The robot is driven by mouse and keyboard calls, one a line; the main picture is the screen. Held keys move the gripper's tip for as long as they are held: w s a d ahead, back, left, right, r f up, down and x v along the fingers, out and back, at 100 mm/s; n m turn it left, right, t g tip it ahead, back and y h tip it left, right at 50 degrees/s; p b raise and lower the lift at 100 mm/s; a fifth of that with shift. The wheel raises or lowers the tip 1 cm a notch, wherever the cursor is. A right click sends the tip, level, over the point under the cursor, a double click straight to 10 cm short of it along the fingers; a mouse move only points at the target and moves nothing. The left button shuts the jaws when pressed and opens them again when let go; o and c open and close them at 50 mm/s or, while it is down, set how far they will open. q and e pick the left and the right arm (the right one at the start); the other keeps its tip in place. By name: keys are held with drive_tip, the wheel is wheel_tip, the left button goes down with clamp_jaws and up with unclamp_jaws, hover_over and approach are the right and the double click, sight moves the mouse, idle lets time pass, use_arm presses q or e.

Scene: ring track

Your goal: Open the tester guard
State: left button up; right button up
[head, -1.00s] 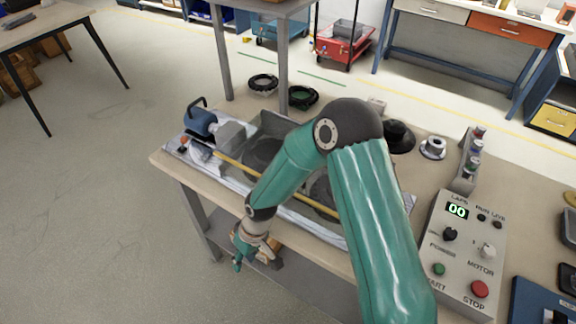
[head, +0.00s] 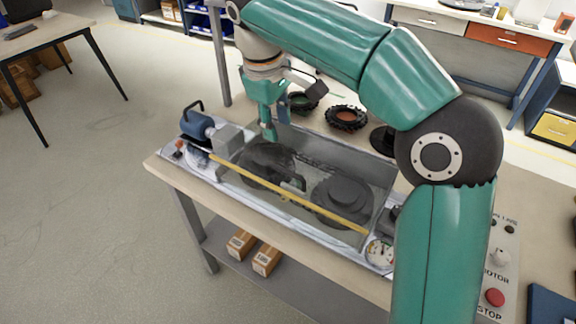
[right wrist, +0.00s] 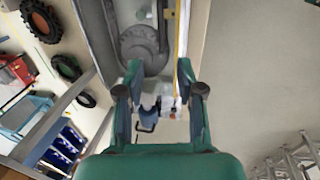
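The tester is a long bench unit with a clear guard (head: 355,172) over two dark wheels. A yellow bar (head: 290,197) runs along the guard's front; it also shows in the right wrist view (right wrist: 178,35). My right gripper (head: 292,112) is above the tester's rear left part, away from the yellow bar. Its fingers are spread with nothing between them, as the right wrist view (right wrist: 158,70) also shows. My left gripper is out of view.
A blue motor (head: 198,124) stands at the tester's left end, a round gauge (head: 379,253) at its right. Tyres (head: 346,118) lie behind it. The control box (head: 504,262) is partly behind my right arm. Open floor lies left of the table.

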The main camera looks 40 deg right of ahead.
sight(286, 170)
drive_tip(key=f, duration=0.4)
drive_tip(key=d+f+b, duration=0.1)
drive_tip(key=f, duration=0.4)
drive_tip(key=w+d+f, duration=0.1)
drive_tip(key=f, duration=0.4)
drive_tip(key=shift+d+b, duration=0.25)
drive_tip(key=shift+b, duration=0.1)
clamp_jaws()
